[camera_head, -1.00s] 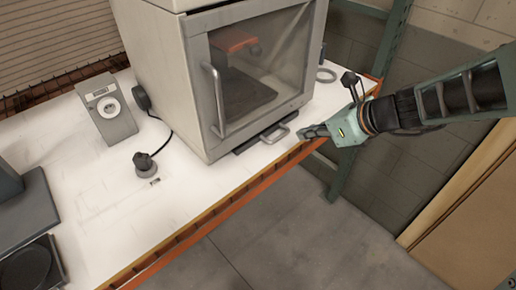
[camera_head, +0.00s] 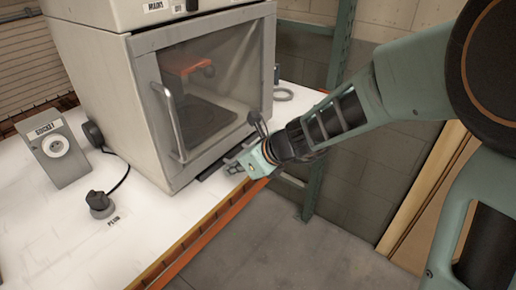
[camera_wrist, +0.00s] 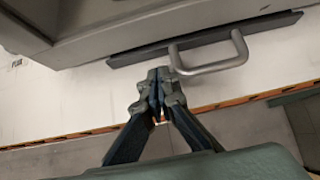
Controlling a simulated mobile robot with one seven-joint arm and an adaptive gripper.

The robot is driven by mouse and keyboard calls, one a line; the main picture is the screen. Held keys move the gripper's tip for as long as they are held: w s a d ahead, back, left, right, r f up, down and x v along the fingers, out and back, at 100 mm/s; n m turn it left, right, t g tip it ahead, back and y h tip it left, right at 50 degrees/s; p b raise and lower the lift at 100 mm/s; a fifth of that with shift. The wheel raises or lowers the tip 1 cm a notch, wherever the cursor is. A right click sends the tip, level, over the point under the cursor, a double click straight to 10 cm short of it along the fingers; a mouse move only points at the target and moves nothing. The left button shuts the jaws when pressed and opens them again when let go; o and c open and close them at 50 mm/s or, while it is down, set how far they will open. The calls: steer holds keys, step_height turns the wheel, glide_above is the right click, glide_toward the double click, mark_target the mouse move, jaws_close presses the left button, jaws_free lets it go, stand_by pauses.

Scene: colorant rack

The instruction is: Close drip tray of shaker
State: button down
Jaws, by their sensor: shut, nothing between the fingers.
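The shaker (camera_head: 105,110) is a grey cabinet with a glass door, standing on the white bench. Its drip tray (camera_head: 211,170) is a dark, low strip at the foot of the front, sticking out slightly below the door. In the wrist view the drip tray (camera_wrist: 135,57) runs along the base, with a grey loop handle (camera_wrist: 215,69) on its front. My gripper (camera_wrist: 158,76) is shut and empty, its fingertips just left of the handle; I cannot tell whether they touch it. In the head view my gripper (camera_head: 234,168) partly hides the tray and handle.
A socket box (camera_head: 57,150) and a dark plug (camera_head: 99,204) with a cable are on the bench (camera_head: 60,245) left of the shaker. A grey ring (camera_head: 284,94) lies behind on the right. The bench's orange front edge (camera_head: 205,238) borders open floor.

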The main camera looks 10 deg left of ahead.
steer(key=shift+w+a, duration=0.2)
steer(key=shift+a, duration=0.3)
steer(key=shift+w+a, duration=0.2)
steer(key=shift+a, duration=0.25)
